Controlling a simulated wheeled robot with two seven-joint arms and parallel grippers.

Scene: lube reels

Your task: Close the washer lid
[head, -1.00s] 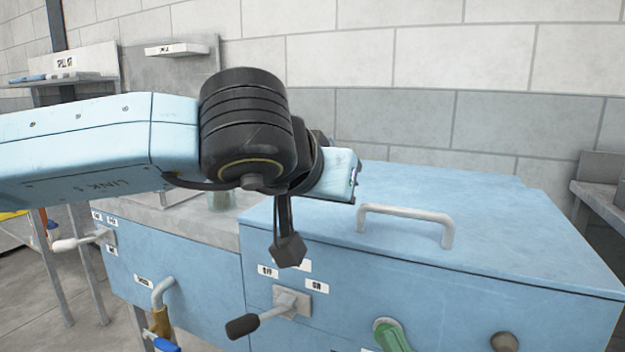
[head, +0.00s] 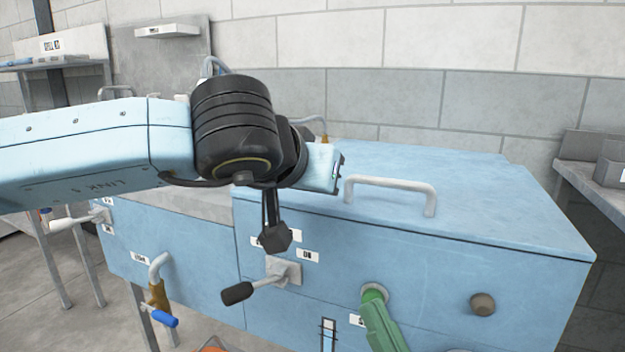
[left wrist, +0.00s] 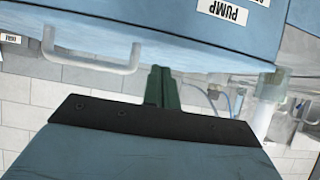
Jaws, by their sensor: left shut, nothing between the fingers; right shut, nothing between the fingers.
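The washer is a blue box (head: 430,285). Its flat blue lid (head: 480,195) lies level on top, with only a thin seam under its front edge. A pale lid handle (head: 392,184) rises from the top, and it also shows upside down in the left wrist view (left wrist: 92,62). My left gripper (left wrist: 162,72) is shut and empty, its dark green fingers near the lid's edge beside the handle; I cannot tell if they touch. In the head view my left arm hides it. My right gripper (head: 373,310) is shut and empty, low before the front panel.
A lever with a black grip (head: 238,293) sticks out of the front panel, and a brown knob (head: 482,304) sits at its right. A pipe with a blue-handled valve (head: 160,318) is at lower left. A grey bench (head: 590,190) stands at right, before a block wall (head: 450,40).

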